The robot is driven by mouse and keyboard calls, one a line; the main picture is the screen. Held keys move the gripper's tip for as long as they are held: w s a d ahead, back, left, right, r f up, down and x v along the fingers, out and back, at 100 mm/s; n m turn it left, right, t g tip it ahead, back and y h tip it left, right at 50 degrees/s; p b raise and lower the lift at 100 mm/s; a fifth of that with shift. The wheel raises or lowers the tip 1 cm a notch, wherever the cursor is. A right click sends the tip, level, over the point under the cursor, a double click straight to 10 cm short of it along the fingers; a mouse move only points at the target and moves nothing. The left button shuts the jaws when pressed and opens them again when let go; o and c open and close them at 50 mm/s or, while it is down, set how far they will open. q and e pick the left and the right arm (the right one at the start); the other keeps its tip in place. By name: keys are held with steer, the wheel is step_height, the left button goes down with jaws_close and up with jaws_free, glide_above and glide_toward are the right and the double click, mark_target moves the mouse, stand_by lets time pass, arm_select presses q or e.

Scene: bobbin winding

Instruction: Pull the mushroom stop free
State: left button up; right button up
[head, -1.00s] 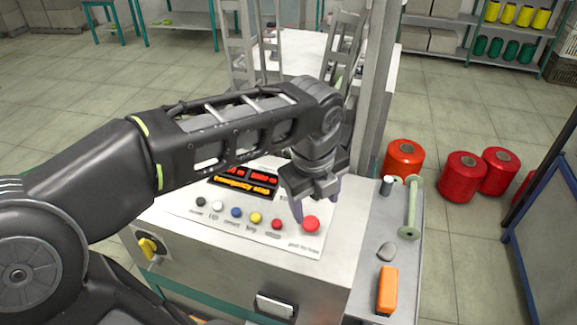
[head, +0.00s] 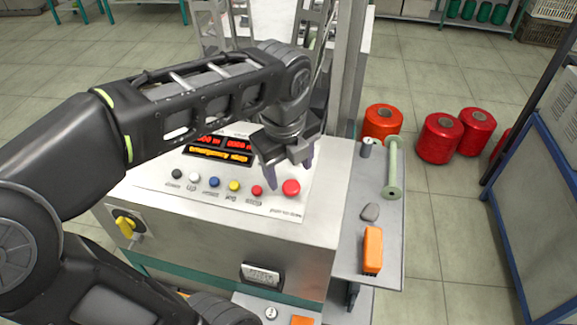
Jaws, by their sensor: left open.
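The mushroom stop (head: 291,187) is a large red round button at the right end of the button row on the machine's sloped control panel (head: 215,200). My left gripper (head: 291,176) is open, its fingers pointing down around or just above the stop. One finger shows to the left of the button and the other behind it to the right. I cannot tell whether they touch it. The display (head: 218,154) shows red figures and an amber line of text, partly hidden by my arm. My right gripper is not in view.
A yellow rotary switch (head: 124,225) is on the machine's front. The side shelf holds a pale green bobbin (head: 392,170), a grey stone-like piece (head: 370,212) and an orange block (head: 373,249). Red thread cones (head: 440,138) stand on the floor to the right. A blue-framed board (head: 540,225) stands at far right.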

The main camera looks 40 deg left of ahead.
mark_target(291, 186)
arm_select(q)
steer(key=shift+b+x, duration=2.2)
steer(key=shift+x, duration=1.2)
jaws_close()
